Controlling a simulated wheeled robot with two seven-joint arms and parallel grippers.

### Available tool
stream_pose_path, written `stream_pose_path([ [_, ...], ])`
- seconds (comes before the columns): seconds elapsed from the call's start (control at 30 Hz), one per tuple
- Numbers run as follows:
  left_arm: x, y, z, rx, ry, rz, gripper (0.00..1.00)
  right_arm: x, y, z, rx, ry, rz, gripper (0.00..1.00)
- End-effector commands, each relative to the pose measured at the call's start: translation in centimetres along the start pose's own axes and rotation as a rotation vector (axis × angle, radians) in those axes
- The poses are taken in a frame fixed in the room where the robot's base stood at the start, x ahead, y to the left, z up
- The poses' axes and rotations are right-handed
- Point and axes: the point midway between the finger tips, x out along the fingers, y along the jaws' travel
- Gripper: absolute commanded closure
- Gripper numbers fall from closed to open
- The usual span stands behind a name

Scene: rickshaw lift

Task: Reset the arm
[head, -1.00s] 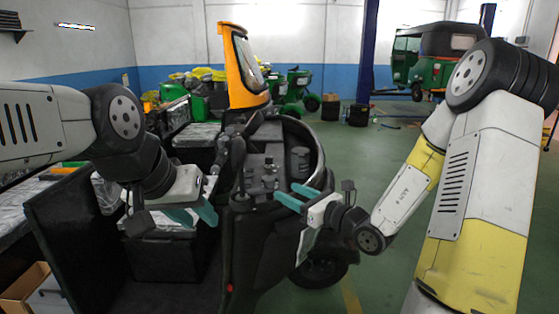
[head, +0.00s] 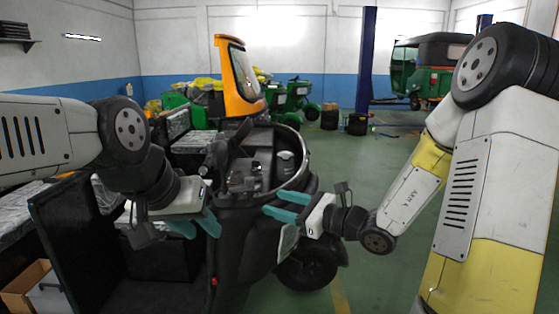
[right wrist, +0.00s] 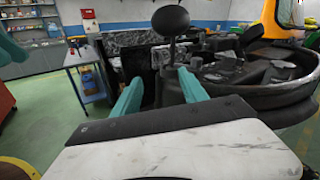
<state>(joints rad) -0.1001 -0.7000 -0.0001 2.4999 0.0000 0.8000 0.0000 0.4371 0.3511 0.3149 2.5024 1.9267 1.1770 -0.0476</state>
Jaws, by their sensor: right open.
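Both of my arms reach forward in the head view. My left gripper (head: 198,226), with teal fingers, is at centre left, in front of the rickshaw's open side. Its two fingers show apart, with nothing seen between them. My right gripper (head: 283,206) is right of the rickshaw's front and points left towards it. Its teal fingers are open and empty. In the right wrist view the right gripper (right wrist: 160,95) is also open, with the dark rickshaw parts beyond the fingertips.
A green rickshaw (head: 428,72) is at the back right. A blue post (head: 366,60) rises behind. Green floor (head: 400,275) is clear at right. A blue table (right wrist: 85,65) shows in the right wrist view.

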Motion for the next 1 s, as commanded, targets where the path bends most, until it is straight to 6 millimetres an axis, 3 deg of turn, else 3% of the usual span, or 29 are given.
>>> stream_pose_path([
  [0.17,0.0,0.0,0.0,0.000,0.000,0.000,0.65,-0.3,4.0,2.3,-0.181,0.027,0.171,0.49],
  [0.33,0.0,0.0,0.0,0.000,0.000,0.000,0.65,-1.8,8.7,3.8,-0.428,0.080,0.382,0.49],
  [0.5,0.0,0.0,0.0,0.000,0.000,0.000,0.65,-6.2,13.3,4.2,-0.831,0.198,0.663,0.49],
  [0.57,0.0,0.0,0.0,0.000,0.000,0.000,0.65,-8.3,14.0,3.9,-0.991,0.255,0.756,0.49],
  [0.67,0.0,0.0,0.0,0.000,0.000,0.000,0.65,-11.9,13.8,3.7,-1.262,0.362,0.885,0.49],
  [0.8,0.0,0.0,0.0,0.000,0.000,0.000,0.65,-16.6,11.4,4.2,-1.612,0.526,1.004,0.49],
  [1.0,0.0,0.0,0.0,0.000,0.000,0.000,0.65,-20.9,7.9,6.0,-1.927,0.707,1.069,0.49],
])
